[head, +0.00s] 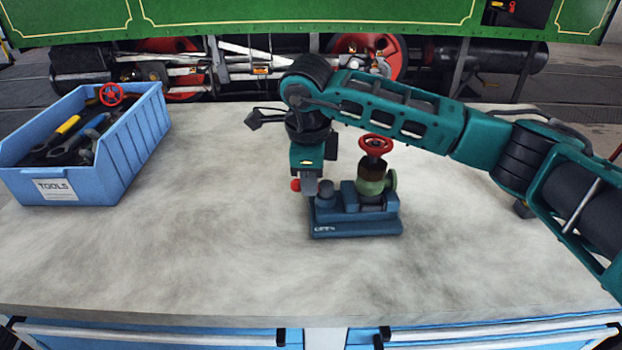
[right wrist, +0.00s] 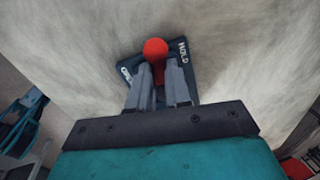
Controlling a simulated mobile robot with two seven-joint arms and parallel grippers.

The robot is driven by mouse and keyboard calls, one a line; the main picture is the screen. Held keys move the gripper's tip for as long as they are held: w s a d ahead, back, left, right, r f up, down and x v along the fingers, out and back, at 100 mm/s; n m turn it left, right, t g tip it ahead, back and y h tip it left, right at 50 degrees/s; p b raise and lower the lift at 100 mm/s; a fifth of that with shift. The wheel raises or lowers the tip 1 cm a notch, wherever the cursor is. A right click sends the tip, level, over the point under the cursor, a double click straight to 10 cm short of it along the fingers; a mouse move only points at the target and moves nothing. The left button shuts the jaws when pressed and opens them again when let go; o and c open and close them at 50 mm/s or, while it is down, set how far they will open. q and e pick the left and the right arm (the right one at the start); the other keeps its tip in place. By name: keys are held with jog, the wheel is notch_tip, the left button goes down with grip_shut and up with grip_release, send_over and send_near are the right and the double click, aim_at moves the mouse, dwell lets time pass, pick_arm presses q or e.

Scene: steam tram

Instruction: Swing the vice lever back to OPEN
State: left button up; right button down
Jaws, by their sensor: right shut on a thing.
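The blue vice (head: 356,226) stands on the workbench with the OPEN label at its front left. It holds a green valve body (head: 371,186) with a red handwheel (head: 376,145) on top. My right gripper (head: 309,188) is at the vice's left end, shut on the vice lever. The lever's red knob (head: 296,185) shows beside the fingers. In the right wrist view the knob (right wrist: 155,48) shows at the fingertips (right wrist: 160,75), between the OPEN and HOLD labels of the plate. The fingers hide most of the lever. My left gripper is not in view.
A blue tool crate (head: 130,145) with several tools and a red handwheel stands at the left of the workbench (head: 200,250). The bench is clear in front of the vice. A green tram (head: 300,18) stands behind the bench.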

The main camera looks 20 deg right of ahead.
jog(key=n+b, duration=0.1)
jog(key=n, duration=0.1)
jog(key=s+n, duration=0.1)
jog(key=n, duration=0.1)
jog(key=shift+a+y+b, duration=0.2)
jog(key=shift+y+b, duration=0.15)
jog(key=shift+y, duration=0.05)
jog(key=n, duration=0.1)
jog(key=n+b, duration=0.1)
jog(key=shift+s+n+y, duration=0.3)
jog(key=shift+s, duration=0.05)
jog(key=n, duration=0.1)
jog(key=n+b, duration=0.1)
jog(key=n, duration=0.1)
jog(key=shift+s+d+y, duration=0.2)
jog(key=shift+s+y, duration=0.1)
jog(key=shift+s, duration=0.1)
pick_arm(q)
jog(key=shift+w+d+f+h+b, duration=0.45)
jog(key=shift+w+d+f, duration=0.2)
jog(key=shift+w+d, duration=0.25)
pick_arm(e)
jog(key=shift+s+d+n, duration=0.1)
jog(key=shift+s+n, duration=0.1)
jog(key=shift+n, duration=0.6)
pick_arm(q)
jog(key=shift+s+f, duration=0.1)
